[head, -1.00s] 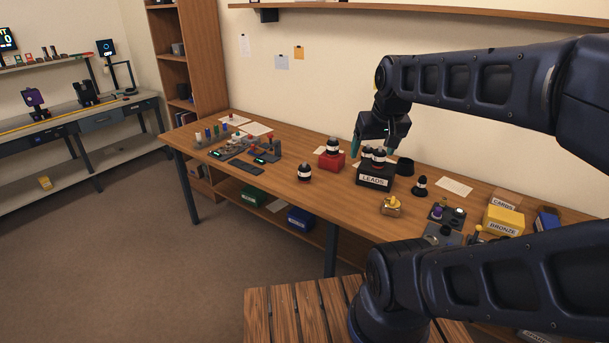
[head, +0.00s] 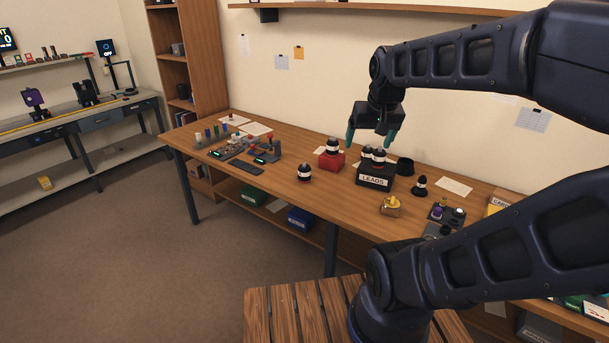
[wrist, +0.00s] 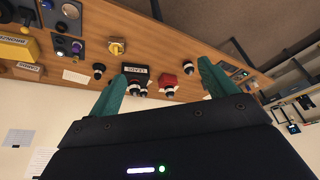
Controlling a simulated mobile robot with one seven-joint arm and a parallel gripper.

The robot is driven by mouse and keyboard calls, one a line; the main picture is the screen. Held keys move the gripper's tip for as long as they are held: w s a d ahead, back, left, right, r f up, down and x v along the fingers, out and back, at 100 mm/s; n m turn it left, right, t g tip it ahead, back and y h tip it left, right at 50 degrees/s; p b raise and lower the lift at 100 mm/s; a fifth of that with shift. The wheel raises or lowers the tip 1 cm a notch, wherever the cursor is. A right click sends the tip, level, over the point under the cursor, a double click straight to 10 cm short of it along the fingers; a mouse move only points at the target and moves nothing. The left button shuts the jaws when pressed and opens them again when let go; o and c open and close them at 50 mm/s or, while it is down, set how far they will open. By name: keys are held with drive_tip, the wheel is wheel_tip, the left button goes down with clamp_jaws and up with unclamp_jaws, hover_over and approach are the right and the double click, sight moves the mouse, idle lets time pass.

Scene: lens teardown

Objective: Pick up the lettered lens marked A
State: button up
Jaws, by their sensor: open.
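Several black-and-white round pieces that look like lenses stand on the table; I cannot read a letter on any. Two, a left one (head: 366,154) and a right one (head: 379,158), sit at the black LEADS box (head: 375,181). One (head: 332,146) is on a red box (head: 331,161). One (head: 304,172) stands alone in front, and a darker one (head: 420,186) stands to the right. My gripper (head: 371,139) is open and empty, above the LEADS box and apart from it. In the wrist view its teal fingers (wrist: 163,72) are spread, with the boxes visible beyond.
A yellow-topped piece (head: 390,205) lies near the front edge. A black cup-like piece (head: 405,167) stands right of the LEADS box. Small tools and coloured pegs (head: 215,134) fill the left end. A wall shelf (head: 350,10) runs above. The middle front of the wooden table (head: 340,203) is clear.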

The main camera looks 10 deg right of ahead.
drive_tip(key=w+a+m+g, duration=0.1)
drive_tip(key=w+m, duration=0.4)
drive_tip(key=w, duration=1)
drive_tip(key=m+g, duration=0.3)
drive_tip(key=m, duration=0.7)
hover_over(305, 171)
drive_tip(key=w, duration=0.2)
drive_tip(key=f, duration=2.6)
drive_tip(key=shift+s+d+f, duration=0.1)
drive_tip(key=shift+d+f, duration=0.2)
drive_tip(key=shift+d, duration=0.05)
drive_tip(key=shift+w+a+f+m, duration=0.1)
drive_tip(key=shift+w+f+m, duration=0.15)
drive_tip(key=shift+f+m, duration=0.25)
wheel_tip(305, 171, down, 11)
drive_tip(key=shift+a+r, duration=0.1)
drive_tip(key=shift+a, duration=0.05)
drive_tip(key=shift+c, duration=0.2)
drive_tip(key=c, duration=1.4)
